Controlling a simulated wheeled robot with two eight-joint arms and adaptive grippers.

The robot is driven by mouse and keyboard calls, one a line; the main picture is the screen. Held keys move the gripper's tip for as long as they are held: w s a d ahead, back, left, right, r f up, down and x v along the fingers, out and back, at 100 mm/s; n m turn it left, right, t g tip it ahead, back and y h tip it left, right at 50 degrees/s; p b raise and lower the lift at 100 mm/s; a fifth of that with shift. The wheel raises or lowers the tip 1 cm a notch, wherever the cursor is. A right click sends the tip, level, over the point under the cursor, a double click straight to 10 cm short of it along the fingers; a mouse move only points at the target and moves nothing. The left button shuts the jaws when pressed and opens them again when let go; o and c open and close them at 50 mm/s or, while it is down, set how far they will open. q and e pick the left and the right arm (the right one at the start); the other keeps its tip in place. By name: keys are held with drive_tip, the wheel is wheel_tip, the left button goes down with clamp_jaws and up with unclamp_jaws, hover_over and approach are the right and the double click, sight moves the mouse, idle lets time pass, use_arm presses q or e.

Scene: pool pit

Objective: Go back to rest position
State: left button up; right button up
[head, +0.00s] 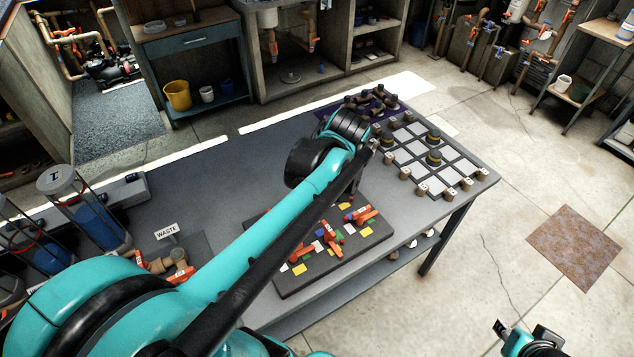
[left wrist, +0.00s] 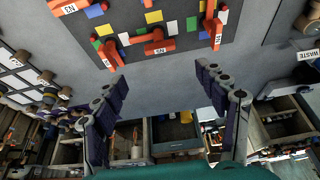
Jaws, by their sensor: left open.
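My left arm (head: 255,235) comes in from the left of the head view and reaches over the table. Its jaws are hidden or cannot be made out there. In the left wrist view my left gripper (left wrist: 162,82) is open and empty, with its two fingers wide apart. The dark board with orange-red valve pieces (left wrist: 160,47) lies beyond the fingertips; I see no contact. The same board (head: 292,287) shows beneath my arm in the head view.
The grey table (head: 205,175) carries a grid board (head: 412,152) with knobs, a purple tray of dark parts (head: 385,98), a WASTE sign (head: 167,231) and blue-filled cylinders (head: 98,222). A yellow bucket (head: 177,95) stands on a shelf behind.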

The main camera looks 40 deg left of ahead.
idle(0.5)
use_arm(q)
drive_tip(key=s+d+f+m+t+h, duration=0.1)
drive_tip(key=s+d+m+t+h, duration=0.1)
drive_tip(key=d+m, duration=0.4)
drive_tip(key=s+d+f+m+t+h, duration=0.1)
drive_tip(key=s+d+m+t+h, duration=0.1)
drive_tip(key=d+m, duration=0.5)
drive_tip(key=s+d+t, duration=0.1)
drive_tip(key=s+d, duration=0.1)
drive_tip(key=shift+s+f+m, duration=0.3)
drive_tip(key=shift+s+f, duration=0.05)
